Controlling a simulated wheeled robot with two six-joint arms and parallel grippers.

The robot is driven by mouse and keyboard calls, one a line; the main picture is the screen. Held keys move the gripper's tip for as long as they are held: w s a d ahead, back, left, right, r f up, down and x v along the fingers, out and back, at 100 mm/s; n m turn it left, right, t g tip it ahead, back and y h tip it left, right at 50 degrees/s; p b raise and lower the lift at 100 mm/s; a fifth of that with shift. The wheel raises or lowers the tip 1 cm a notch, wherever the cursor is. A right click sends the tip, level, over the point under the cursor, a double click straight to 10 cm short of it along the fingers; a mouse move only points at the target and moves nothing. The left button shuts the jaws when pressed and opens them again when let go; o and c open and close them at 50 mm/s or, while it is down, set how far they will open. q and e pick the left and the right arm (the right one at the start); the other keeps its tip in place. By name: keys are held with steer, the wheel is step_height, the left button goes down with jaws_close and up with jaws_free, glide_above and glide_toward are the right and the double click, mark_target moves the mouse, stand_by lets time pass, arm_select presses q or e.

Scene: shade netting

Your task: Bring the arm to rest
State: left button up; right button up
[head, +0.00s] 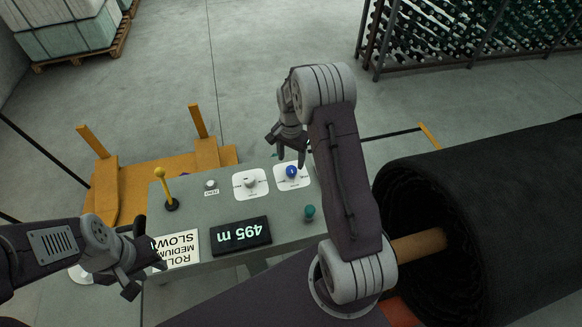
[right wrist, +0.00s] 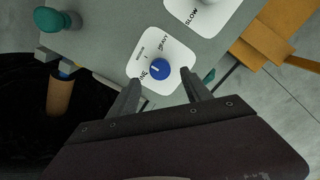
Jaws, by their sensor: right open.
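My right gripper (head: 289,156) hangs over the grey control panel (head: 230,212), beside the blue knob (head: 292,171) on its white dial plate. In the right wrist view its two fingers (right wrist: 158,88) are apart and empty. The blue knob (right wrist: 157,69) shows just beyond the gap between them; I cannot tell whether they touch it. My left gripper (head: 146,277) is low at the left, by the near left corner of the panel next to the roll-speed label (head: 178,249). Its fingers look spread, with nothing between them.
The panel carries a yellow lever (head: 166,187), a grey knob (head: 250,183), a green knob (head: 309,212) and a display (head: 240,235) reading 495 m. A large black netting roll (head: 480,190) lies at the right. A yellow frame (head: 150,178) stands behind the panel.

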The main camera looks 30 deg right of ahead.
step_height(320, 180, up, 4)
steer(key=shift+f, duration=0.25)
steer(key=shift+a+f, duration=0.15)
steer(key=s+a+r+n+t+b, duration=0.1)
steer(key=s+a+r+n+b, duration=0.3)
steer(key=s+a, duration=0.3)
steer(key=s+a+f+n, duration=0.1)
steer(key=s+f+n, duration=0.1)
steer(key=s, duration=0.3)
steer(key=s+a+f+n, duration=0.2)
steer(key=s+n, duration=0.3)
steer(key=s, duration=0.1)
steer(key=shift+a+f+n, duration=0.2)
steer(key=shift+a+n, duration=0.05)
steer(key=shift+n, duration=0.05)
